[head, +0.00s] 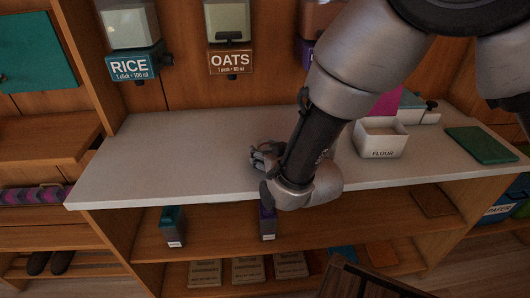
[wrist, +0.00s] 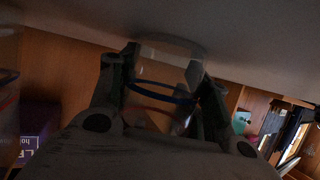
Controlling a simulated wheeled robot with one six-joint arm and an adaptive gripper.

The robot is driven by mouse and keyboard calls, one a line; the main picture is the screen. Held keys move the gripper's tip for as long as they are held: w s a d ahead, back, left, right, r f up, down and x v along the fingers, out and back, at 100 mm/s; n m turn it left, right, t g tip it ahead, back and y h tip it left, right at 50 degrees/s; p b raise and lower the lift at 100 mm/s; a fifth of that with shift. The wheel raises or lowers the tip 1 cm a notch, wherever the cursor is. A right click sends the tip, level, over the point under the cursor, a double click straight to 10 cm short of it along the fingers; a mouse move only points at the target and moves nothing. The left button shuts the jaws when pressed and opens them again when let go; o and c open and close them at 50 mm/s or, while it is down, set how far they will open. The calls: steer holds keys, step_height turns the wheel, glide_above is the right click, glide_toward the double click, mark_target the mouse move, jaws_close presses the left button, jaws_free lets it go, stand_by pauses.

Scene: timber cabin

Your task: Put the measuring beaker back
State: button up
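The measuring beaker (wrist: 166,82) is clear, with a blue band and a fainter red band. In the wrist view it stands between the two fingers of my gripper (wrist: 162,85), which press close on both its sides. In the head view my gripper (head: 264,160) is low over the pale countertop (head: 175,150), near its middle. I cannot make out the beaker there. In the wrist view the counter surface lies close to the beaker's end; I cannot tell whether they touch.
Rice (head: 131,62) and oats (head: 230,58) dispensers hang behind the counter. A white flour box (head: 380,138) and a green mat (head: 481,145) are on the right. The counter's left part is clear. A clear thing with coloured bands (wrist: 8,85) shows at the wrist view's left edge.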

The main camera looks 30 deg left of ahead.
steer(key=o, duration=0.3)
steer(key=shift+o, duration=0.2)
steer(key=shift+r, duration=0.1)
steer(key=shift+s+d+r, duration=0.1)
steer(key=shift+r, duration=0.1)
steer(key=v, duration=1.1)
steer(key=shift+s+d+r, duration=0.1)
steer(key=shift+s+d, duration=0.05)
steer(key=shift+d, duration=0.1)
